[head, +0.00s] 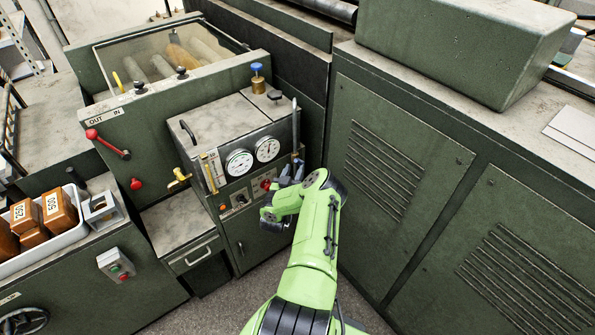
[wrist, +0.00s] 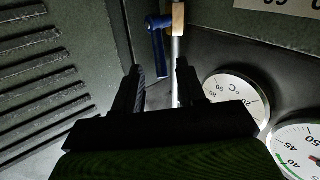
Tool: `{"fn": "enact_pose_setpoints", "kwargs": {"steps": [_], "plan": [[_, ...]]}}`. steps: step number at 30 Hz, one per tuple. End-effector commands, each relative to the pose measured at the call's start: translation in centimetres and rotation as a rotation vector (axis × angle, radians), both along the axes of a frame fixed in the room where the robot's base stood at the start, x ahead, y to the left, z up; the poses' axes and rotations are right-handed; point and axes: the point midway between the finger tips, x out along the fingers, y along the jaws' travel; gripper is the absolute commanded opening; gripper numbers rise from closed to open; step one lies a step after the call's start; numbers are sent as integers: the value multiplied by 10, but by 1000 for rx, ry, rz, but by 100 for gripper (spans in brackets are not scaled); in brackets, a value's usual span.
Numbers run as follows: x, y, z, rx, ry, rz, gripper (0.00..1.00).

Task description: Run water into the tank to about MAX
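A blue lever valve (head: 297,160) is on the thin upright pipe at the tank's right side. In the wrist view the blue lever (wrist: 157,45) lies roughly along the pipe, beside a brass-coloured fitting (wrist: 178,18). My gripper (head: 291,171) is at the tank's front right. Its fingers (wrist: 160,82) are apart and empty, with the lever beyond them.
Two dials (head: 253,156) and a red knob (head: 266,184) are on the tank front. A brass tap (head: 179,178) sticks out at the left. A large green cabinet (head: 400,170) stands close on the right. A blue-topped valve (head: 257,72) stands on the tank top.

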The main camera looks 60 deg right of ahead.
Motion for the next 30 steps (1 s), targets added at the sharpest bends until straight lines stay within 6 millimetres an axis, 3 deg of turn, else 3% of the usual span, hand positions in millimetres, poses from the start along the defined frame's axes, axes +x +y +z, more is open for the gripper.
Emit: {"fn": "enact_pose_setpoints", "kwargs": {"steps": [1,12,24,25,30], "plan": [[1,-7,-7,-4,-1,0,40],[8,-45,-5,-2,0,0,40],[9,-52,1,0,0,0,40],[10,-52,1,0,0,0,38],[9,-52,0,1,0,0,12]]}}
